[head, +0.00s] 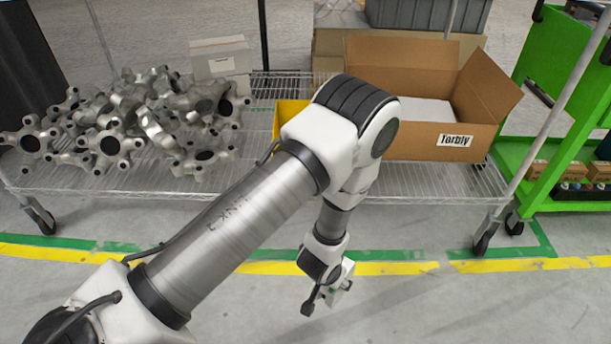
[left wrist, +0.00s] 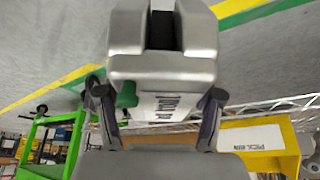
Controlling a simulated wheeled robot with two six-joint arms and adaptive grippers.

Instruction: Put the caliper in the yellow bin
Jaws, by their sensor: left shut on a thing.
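My left gripper (head: 326,290) hangs low in front of the wire rack in the head view, pointing down. It is shut on the caliper, a grey metal block with a dark slot, a white label and a green part. In the left wrist view the caliper (left wrist: 165,60) sits between the two fingers of the gripper (left wrist: 157,97). In the head view only a small pale part of the caliper (head: 347,273) shows. The yellow bin (head: 284,118) stands on the rack, mostly hidden behind my left arm. The left wrist view shows its labelled wall (left wrist: 283,138). My right gripper is not in view.
A pile of metal star-shaped parts (head: 120,125) lies on the rack's left. An open cardboard box (head: 425,145) stands on the right, and a pale box (head: 220,60) behind. A green cart (head: 560,100) is at far right. The floor before the rack is clear.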

